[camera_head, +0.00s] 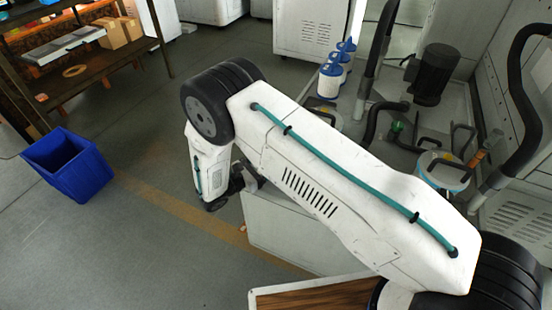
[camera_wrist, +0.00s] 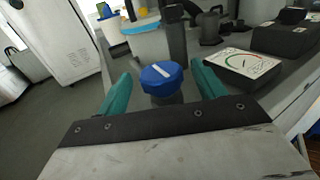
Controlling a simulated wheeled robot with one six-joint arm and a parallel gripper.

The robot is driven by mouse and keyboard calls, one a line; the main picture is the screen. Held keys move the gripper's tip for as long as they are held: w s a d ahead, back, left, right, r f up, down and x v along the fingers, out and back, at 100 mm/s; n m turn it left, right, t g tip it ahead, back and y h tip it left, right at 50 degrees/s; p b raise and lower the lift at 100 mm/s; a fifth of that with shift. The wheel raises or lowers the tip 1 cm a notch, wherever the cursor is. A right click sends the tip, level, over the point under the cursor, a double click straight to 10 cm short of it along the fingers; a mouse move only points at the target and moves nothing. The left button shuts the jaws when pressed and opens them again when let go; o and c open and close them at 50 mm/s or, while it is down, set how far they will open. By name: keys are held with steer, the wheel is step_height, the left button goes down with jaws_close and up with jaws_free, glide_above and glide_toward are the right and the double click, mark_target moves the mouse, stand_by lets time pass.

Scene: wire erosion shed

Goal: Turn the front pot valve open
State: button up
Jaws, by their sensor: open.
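A round blue knob (camera_wrist: 160,79) with a white bar mark across its top shows in the wrist view, on a dark body. It appears to be the valve knob; I cannot tell for sure that it is the front pot's. My gripper (camera_wrist: 161,73) has its two teal fingers apart, one on each side of the knob, with visible gaps. The knob is not gripped. In the head view my arm hides the knob and most of my gripper.
A dial gauge (camera_wrist: 252,66) and a dark box (camera_wrist: 287,40) sit right of the knob. Black hoses (camera_head: 522,85), a dark motor (camera_head: 433,75) and blue-and-white canisters (camera_head: 331,79) crowd the machine at the right. A blue bin (camera_head: 68,165) stands on the open floor at left.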

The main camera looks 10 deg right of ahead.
steer(key=shift+x, duration=2.1)
steer(key=c, duration=1)
steer(key=shift+n+t+y, duration=0.3)
steer(key=shift+t, duration=0.1)
steer(key=n+t+y, duration=0.1)
steer(key=t, duration=0.1)
steer(key=n+t+y, duration=0.2)
steer(key=shift+w+a+n+y, duration=0.2)
steer(key=shift+w+n+y, duration=0.05)
steer(key=shift+n+y, duration=0.05)
steer(key=n+t+y, duration=0.1)
steer(key=y, duration=0.1)
steer(key=n+t+y, duration=0.2)
steer(key=shift+w+a+n+y, duration=0.2)
steer(key=shift+n+y, duration=0.1)
steer(key=shift+y, duration=0.1)
steer(key=n+y, duration=0.2)
steer(key=y, duration=0.1)
steer(key=n+t+y, duration=0.1)
steer(key=y, duration=0.1)
steer(key=a+n+y, duration=0.1)
steer(key=n+y, duration=0.1)
steer(key=y, duration=0.1)
steer(key=shift+n+y, duration=0.3)
steer(key=shift+a+y, duration=0.15)
steer(key=shift+y, duration=0.25)
